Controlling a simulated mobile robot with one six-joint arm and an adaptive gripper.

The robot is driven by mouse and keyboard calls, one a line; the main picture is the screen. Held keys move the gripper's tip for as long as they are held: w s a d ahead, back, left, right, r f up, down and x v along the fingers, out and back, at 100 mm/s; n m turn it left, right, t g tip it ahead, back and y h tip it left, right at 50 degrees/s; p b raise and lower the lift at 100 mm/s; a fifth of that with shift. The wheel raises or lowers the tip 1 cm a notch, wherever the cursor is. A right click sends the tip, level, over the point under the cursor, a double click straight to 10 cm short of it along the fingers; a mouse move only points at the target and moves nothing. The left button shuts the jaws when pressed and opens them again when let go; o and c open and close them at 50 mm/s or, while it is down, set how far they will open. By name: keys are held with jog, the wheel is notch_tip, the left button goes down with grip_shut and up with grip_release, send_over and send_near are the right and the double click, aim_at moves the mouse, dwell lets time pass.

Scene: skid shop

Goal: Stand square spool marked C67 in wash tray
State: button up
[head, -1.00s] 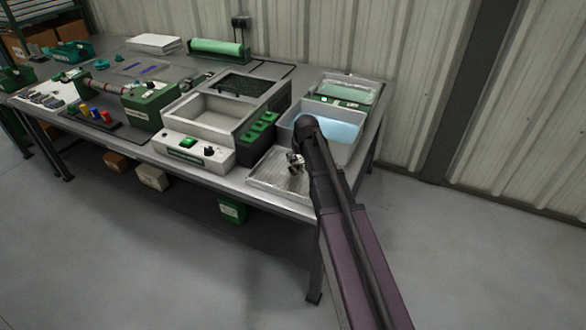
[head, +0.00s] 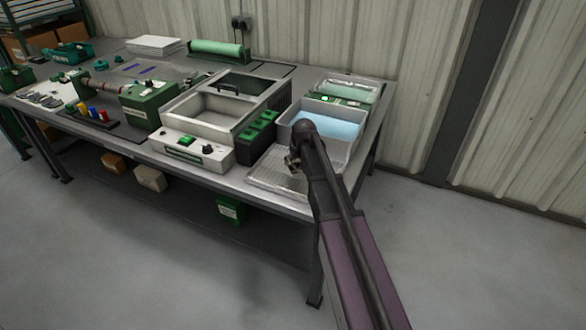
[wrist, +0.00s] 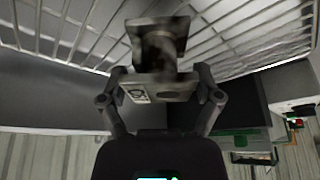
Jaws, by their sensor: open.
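A grey spool with square ends (wrist: 160,50) shows in the wrist view, with a small pale label (wrist: 139,96) on its near flange that I cannot read. My gripper (wrist: 162,92) is open, its two fingers on either side of that flange; whether they touch it is unclear. The far flange is against or just above the bars of a wire-bottomed tray (wrist: 75,35). In the head view my gripper (head: 293,160) is low over this shallow tray (head: 265,178) at the bench's front right corner, and my arm covers part of it.
A grey tub with blue liquid (head: 335,130) stands just behind the tray. A dark block with green-topped slots (head: 257,140) and a white control box (head: 193,152) stand to the left. A glass-like tray (head: 345,89) lies behind the tub. Floor right of the bench is clear.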

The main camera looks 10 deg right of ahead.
jog(key=shift+w+f+b, duration=0.2)
jog(key=shift+f+b, duration=0.1)
jog(key=shift+f, duration=0.25)
jog(key=c, duration=1)
jog(key=shift+r, duration=0.25)
notch_tip(320, 180, up, 3)
jog(key=p, duration=0.3)
jog(key=shift+f, duration=0.1)
jog(key=s+d, duration=0.3)
jog(key=s, duration=0.1)
jog(key=s+d+r+p, duration=0.1)
jog(key=s+d, duration=0.2)
jog(key=s, duration=0.1)
jog(key=s+d+p, duration=0.1)
jog(key=s+d, duration=0.2)
jog(key=s, duration=0.2)
jog(key=shift+d+r, duration=0.15)
jog(key=shift+r, duration=0.25)
